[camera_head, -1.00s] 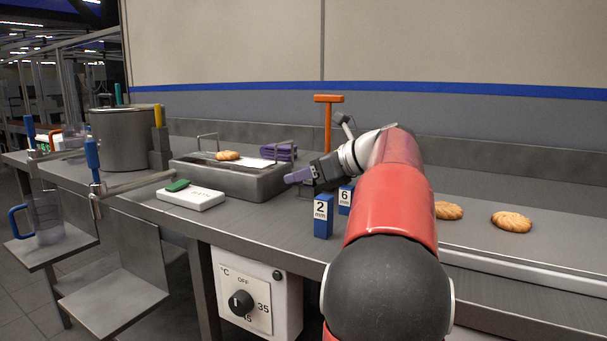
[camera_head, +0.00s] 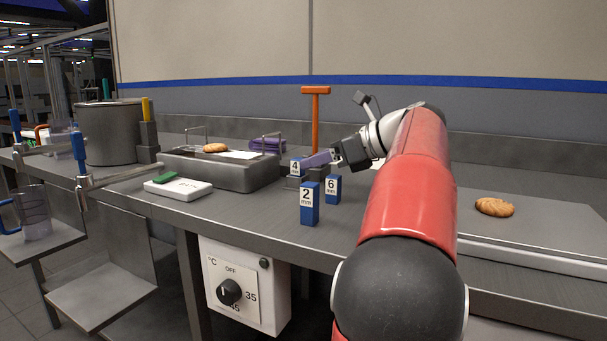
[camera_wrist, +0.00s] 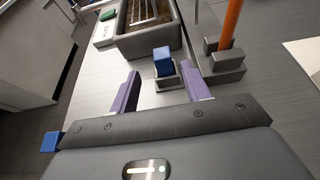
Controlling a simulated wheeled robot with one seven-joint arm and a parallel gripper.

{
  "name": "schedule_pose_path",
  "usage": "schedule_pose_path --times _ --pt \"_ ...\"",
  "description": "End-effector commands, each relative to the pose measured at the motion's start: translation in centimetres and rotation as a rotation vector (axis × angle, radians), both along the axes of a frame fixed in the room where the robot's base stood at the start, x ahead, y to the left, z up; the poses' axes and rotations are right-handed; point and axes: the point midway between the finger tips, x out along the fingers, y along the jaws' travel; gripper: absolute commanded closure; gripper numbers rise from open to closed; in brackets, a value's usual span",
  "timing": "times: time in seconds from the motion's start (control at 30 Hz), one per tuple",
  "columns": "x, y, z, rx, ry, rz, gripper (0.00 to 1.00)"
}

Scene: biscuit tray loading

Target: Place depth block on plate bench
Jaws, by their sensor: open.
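Three blue depth blocks with white number labels show in the head view. The "2 mm" block (camera_head: 309,204) and "6 mm" block (camera_head: 332,188) stand on the steel bench (camera_head: 262,212). The "4" block (camera_head: 296,167) is farther back by a grey holder (camera_head: 294,183); a purple finger partly overlaps this area. My gripper (camera_head: 308,162) is open. In the wrist view, its purple fingers (camera_wrist: 128,84) are spread, with a blue block (camera_wrist: 162,63) in a small grey holder ahead, between their lines. Another blue block (camera_wrist: 50,142) is at the lower left. Contact with any block is not visible.
An orange T-handled tool (camera_head: 315,122) stands upright close behind my gripper. Another biscuit (camera_head: 494,207) lies right of my arm.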

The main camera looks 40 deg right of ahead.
Motion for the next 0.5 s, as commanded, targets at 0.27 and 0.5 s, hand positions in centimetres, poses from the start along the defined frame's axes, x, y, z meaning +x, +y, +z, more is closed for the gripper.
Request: schedule_pose_path --times 0.27,0.5 --pt "2.7 1.0 -1.2 0.001 0.000 0.003 0.53" --pt "5.9 2.0 -2.4 0.001 0.001 0.004 0.53"
